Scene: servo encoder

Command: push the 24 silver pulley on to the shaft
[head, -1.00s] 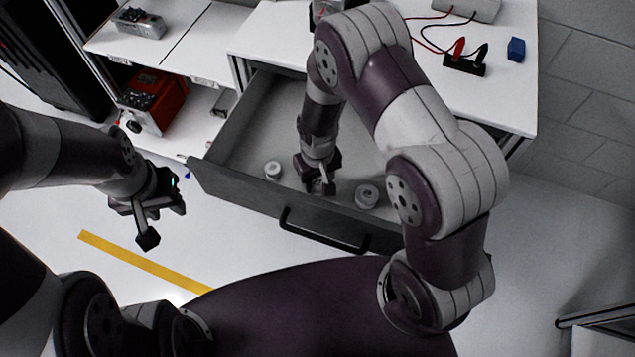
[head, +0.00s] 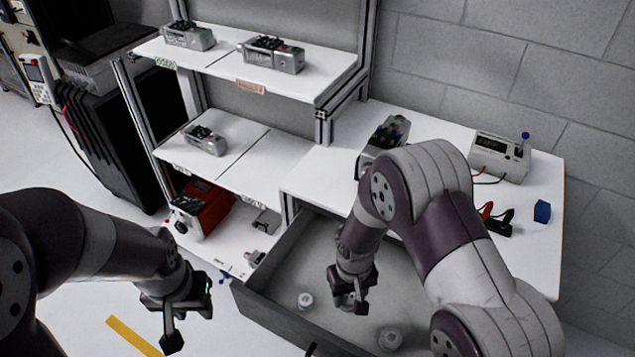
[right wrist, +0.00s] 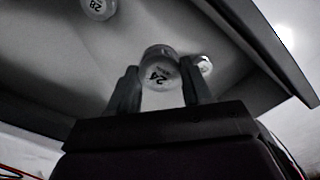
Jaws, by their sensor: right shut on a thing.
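In the right wrist view the silver pulley marked 24 (right wrist: 159,70) sits between the two fingers of my right gripper (right wrist: 156,88), which is shut on it. In the head view my right gripper (head: 352,300) points down inside the open drawer, and the pulley in it cannot be made out. My left gripper (head: 188,322) is open and empty, left of the drawer. A grey device with a dark top (head: 384,143) stands on the workbench behind my right arm, which partly covers it. I cannot make out the shaft.
Two other pulleys lie in the drawer (head: 285,318), one left (head: 306,300) and one right (head: 390,339) of my right gripper. The right wrist view shows one marked 28 (right wrist: 98,8).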

